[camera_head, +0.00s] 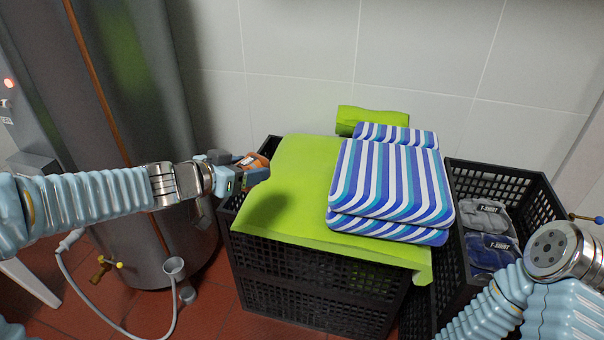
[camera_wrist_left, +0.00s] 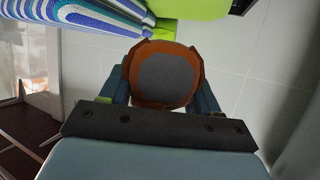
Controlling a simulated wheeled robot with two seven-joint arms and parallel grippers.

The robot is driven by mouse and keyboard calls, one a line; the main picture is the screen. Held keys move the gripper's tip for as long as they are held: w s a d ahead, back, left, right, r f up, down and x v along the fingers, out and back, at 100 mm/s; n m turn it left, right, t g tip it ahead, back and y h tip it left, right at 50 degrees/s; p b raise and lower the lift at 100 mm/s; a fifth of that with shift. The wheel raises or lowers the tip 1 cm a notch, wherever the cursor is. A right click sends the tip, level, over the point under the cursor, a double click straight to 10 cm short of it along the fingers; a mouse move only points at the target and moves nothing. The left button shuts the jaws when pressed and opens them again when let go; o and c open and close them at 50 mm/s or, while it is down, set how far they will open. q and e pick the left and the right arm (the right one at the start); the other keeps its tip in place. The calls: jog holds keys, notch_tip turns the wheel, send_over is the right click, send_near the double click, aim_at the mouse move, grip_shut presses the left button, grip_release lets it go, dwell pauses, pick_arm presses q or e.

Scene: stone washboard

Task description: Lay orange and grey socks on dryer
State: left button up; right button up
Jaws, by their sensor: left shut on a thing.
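My left gripper (camera_head: 256,174) is shut on the orange and grey socks (camera_head: 250,160), in the air near the left edge of the black crate with the green cloth. In the left wrist view the socks (camera_wrist_left: 166,78) are a rounded bundle, grey in the middle with an orange-brown rim, between the fingers. A large dark grey cylindrical appliance (camera_head: 150,90) stands behind my left arm; I cannot tell whether it is the dryer. My right arm enters at lower right, and its gripper is out of view.
A black crate (camera_head: 300,290) is covered by a green cloth (camera_head: 300,170). Another black crate (camera_head: 535,195) holds grey and blue T-shirts (camera_head: 490,222). A hose (camera_head: 110,328) lies on the red tiles.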

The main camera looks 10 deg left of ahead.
pick_arm(q)
jog(key=x, duration=0.8)
send_over(289, 197)
jog(key=s, duration=0.1)
jog(key=f, duration=0.4)
jog(key=shift+a+f+b, duration=0.3)
jog(key=shift+b, duration=0.05)
jog(key=shift+w+d+f, duration=0.15)
jog(key=shift+w+f, duration=0.2)
jog(key=shift+f, duration=0.2)
jog(key=shift+w+d+f+b, duration=0.15)
jog(key=shift+f+b, duration=0.15)
jog(key=shift+f, duration=0.6)
jog(key=shift+w+f+b, duration=0.15)
jog(key=shift+f+b, duration=0.1)
jog(key=shift+f, duration=0.65)
jog(key=shift+f, duration=0.1)
jog(key=shift+f, duration=0.15)
jog(key=o, duration=1.1)
jog(key=shift+c, duration=0.2)
